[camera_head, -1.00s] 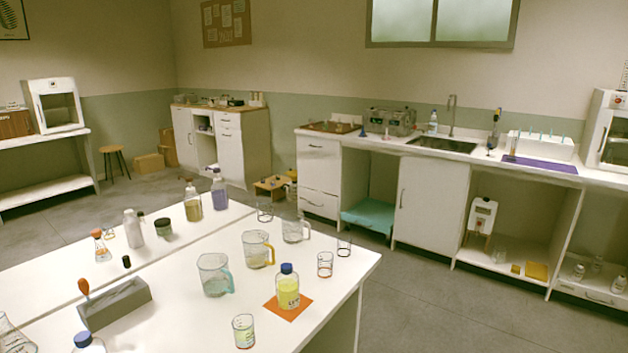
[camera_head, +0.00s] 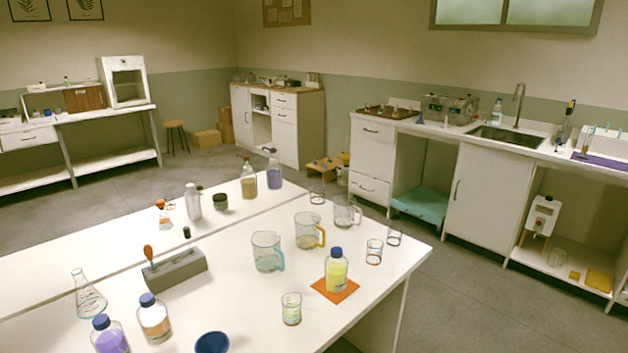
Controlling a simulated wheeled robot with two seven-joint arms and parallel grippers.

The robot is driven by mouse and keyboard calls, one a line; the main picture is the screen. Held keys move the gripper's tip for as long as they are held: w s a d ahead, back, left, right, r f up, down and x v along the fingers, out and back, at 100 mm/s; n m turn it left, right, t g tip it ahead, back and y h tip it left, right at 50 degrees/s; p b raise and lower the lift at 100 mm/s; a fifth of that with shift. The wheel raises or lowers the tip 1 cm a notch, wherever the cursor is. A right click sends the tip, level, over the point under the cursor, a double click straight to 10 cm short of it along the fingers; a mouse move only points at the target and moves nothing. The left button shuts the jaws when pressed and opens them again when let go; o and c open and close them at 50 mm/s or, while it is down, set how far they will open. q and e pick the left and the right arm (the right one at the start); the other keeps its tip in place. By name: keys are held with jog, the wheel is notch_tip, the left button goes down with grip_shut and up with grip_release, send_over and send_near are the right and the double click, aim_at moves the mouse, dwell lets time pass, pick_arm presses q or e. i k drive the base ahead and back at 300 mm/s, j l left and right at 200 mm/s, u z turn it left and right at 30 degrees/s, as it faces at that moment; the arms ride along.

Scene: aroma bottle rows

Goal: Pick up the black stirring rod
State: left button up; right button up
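I cannot make out a black stirring rod for certain in the head view. A dark, thin upright object (camera_head: 564,120) stands on the far counter right of the sink, too small to identify. On the near white table (camera_head: 235,290) are a clear jug with a bluish handle (camera_head: 267,252), a jug with a yellow handle (camera_head: 308,230) and another clear jug (camera_head: 346,212). A grey block (camera_head: 177,272) holds an orange-topped tool (camera_head: 149,253). Neither of my grippers is in view.
Several bottles, a flask (camera_head: 88,297) and a dark blue bowl (camera_head: 212,342) crowd the table's near left. Grey floor (camera_head: 480,285) lies open between the table and the sink counter (camera_head: 455,130).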

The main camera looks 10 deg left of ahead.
aim_at(186, 233)
jog(key=u, duration=1.05)
